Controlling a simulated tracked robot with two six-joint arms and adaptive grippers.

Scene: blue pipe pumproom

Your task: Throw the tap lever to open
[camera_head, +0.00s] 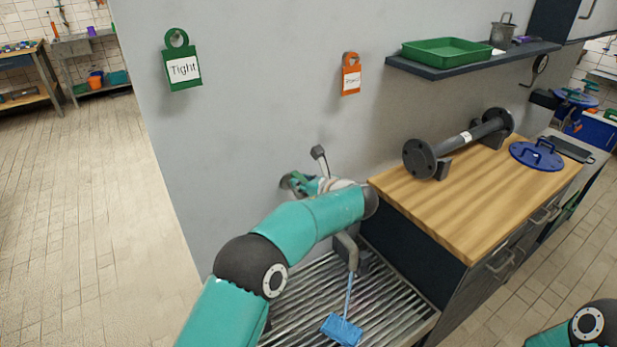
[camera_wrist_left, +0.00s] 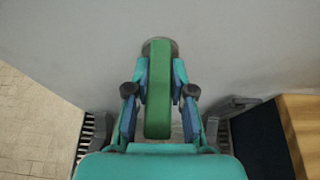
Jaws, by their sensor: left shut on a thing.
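The tap lever is a long green bar (camera_wrist_left: 158,110) in the left wrist view. It runs from a grey round fitting (camera_wrist_left: 160,46) at the wall towards my wrist. My left gripper (camera_wrist_left: 161,78) has its blue-padded fingers on both sides of the lever and is shut on it. In the head view, my left gripper (camera_head: 305,185) is at the wall fitting, above the drain grate. The wrist and gripper hide much of the tap there. My right gripper is out of view; only part of that arm shows at the bottom right.
A wooden-topped cabinet (camera_head: 492,192) with a dark flanged pipe (camera_head: 458,143) stands right of the tap. A blue squeegee-like tool (camera_head: 344,318) is over the metal grate (camera_head: 300,318). Green (camera_head: 182,68) and orange (camera_head: 351,78) tags hang on the wall. Open floor lies left.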

